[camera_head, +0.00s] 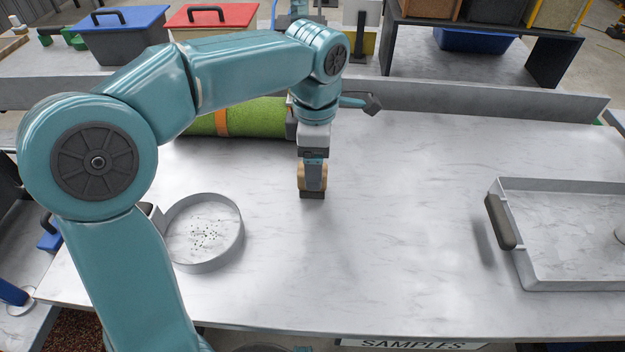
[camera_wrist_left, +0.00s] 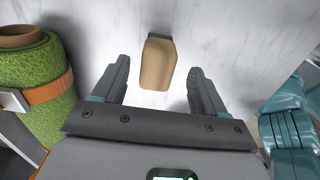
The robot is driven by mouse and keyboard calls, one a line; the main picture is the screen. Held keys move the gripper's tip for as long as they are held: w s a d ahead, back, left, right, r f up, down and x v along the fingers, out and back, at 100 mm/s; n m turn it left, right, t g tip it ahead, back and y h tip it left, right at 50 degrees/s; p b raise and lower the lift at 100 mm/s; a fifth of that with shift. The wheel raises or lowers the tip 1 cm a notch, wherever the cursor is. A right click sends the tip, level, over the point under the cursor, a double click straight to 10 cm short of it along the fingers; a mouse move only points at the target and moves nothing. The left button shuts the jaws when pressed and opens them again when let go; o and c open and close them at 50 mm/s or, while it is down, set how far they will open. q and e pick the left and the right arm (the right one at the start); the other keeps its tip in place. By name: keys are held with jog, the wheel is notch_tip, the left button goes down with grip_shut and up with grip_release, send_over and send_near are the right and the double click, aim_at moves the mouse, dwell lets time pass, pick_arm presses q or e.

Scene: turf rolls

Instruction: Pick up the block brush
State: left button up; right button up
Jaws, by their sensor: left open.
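The block brush (camera_head: 302,180) stands on the marble-patterned table, a tan wooden block with a dark lower part. In the left wrist view the tan block (camera_wrist_left: 157,63) shows from above, between the tips of my two fingers, with a gap on each side. My left gripper (camera_head: 313,184) points down at the brush, open. A finger hides part of the brush in the head view. My right gripper is not in view.
A green turf roll (camera_head: 255,118) with an orange band lies behind the left arm. A round sieve-like pan (camera_head: 240,240) with dark specks sits front left. A metal tray (camera_head: 570,285) with a dark handle stands at right. Table between brush and tray is clear.

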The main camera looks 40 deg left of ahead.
pick_arm(q)
notch_tip(320, 180, down, 5)
jog(key=shift+w+a+r+b, duration=0.1)
jog(key=shift+b, duration=0.3)
jog(key=c, duration=1.1)
jog(key=shift+r, duration=0.1)
